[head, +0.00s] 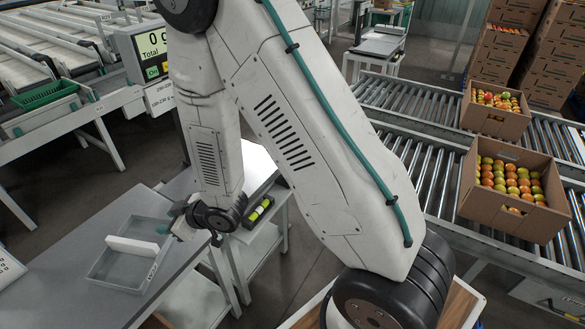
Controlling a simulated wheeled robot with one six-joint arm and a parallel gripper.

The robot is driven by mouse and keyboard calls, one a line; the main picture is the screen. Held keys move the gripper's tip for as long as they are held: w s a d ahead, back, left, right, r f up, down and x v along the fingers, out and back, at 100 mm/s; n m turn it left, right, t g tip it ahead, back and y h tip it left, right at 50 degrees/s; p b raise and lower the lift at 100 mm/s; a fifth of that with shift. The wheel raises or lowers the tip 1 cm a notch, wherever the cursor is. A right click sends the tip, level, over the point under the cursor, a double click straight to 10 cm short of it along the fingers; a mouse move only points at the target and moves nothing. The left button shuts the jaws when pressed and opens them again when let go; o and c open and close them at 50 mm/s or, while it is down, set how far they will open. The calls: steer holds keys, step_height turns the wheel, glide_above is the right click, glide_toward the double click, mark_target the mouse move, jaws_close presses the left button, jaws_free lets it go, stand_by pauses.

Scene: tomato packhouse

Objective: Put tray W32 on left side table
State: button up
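A shallow grey tray (100,268) is over the left side table (62,302), near the table's right edge. A white strip stands up across its middle. Small dark marking shows on its right wall, too small to read for certain. I cannot tell whether the tray rests on the tabletop or is just above it. My gripper (178,229) is at the tray's right end, close to its rim. Its fingers are small and partly hidden by the wrist, so I cannot see whether they are closed on the rim.
A scale display (150,43) reading 0 stands behind the table. On the right, a roller conveyor (412,130) carries open cardboard boxes of tomatoes (515,190). A green basket (45,94) sits at the far left. The table's near left part is mostly clear.

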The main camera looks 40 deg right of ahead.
steer(key=s+d+r+m+g+h, duration=0.2)
steer(key=s+d+r+h, duration=0.1)
steer(key=d+r, duration=0.5)
steer(key=s+d+r+m+g+h, duration=0.1)
steer(key=s+d+r+m+h, duration=0.2)
steer(key=d+r, duration=0.45)
steer(key=s+d+r+m+g, duration=0.1)
steer(key=s+r, duration=0.3)
steer(key=s, duration=0.4)
steer(key=s+r+m+g, duration=0.1)
steer(key=s+r, duration=0.3)
steer(key=s, duration=0.4)
steer(key=s+d+r+m+g+h, duration=0.1)
steer(key=s+r+g, duration=0.2)
steer(key=s, duration=0.5)
steer(key=shift+d+r+g, duration=0.3)
steer(key=shift+d+r, duration=0.05)
steer(key=shift+r, duration=0.35)
steer(key=shift+s, duration=0.2)
